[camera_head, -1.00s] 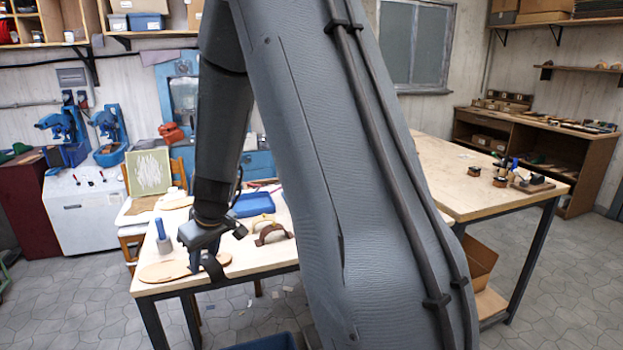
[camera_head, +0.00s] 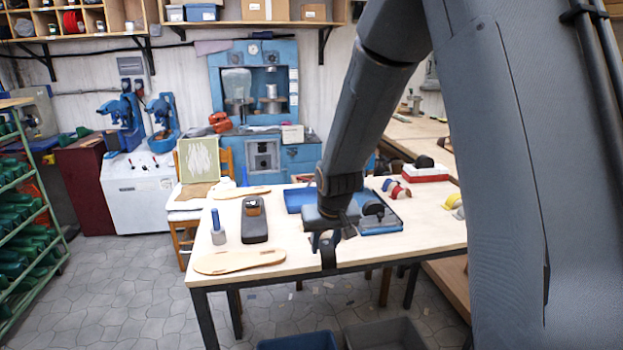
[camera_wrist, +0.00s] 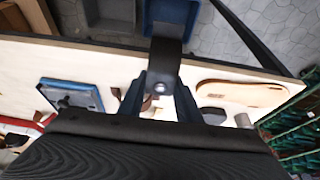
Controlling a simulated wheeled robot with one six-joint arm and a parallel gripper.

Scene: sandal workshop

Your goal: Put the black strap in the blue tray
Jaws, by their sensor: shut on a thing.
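My gripper (camera_head: 328,236) is shut on a black strap (camera_head: 329,256), which hangs down at the front edge of the pale work table (camera_head: 260,215). In the wrist view the strap (camera_wrist: 166,62) sticks out from between the fingertips (camera_wrist: 160,92) as a dark curved band. An empty-looking blue tray (camera_head: 297,200) lies on the table behind the gripper, partly hidden by it. A second flat blue holder (camera_head: 382,230) with a black thing on it lies to the right; it also shows in the wrist view (camera_wrist: 72,85).
A tan sole (camera_head: 238,262), a blue-handled tool (camera_head: 217,228) and a dark block (camera_head: 254,222) lie left of my gripper. Red and yellow straps (camera_head: 396,189) lie to the right. Blue and grey bins (camera_head: 385,334) stand on the floor in front.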

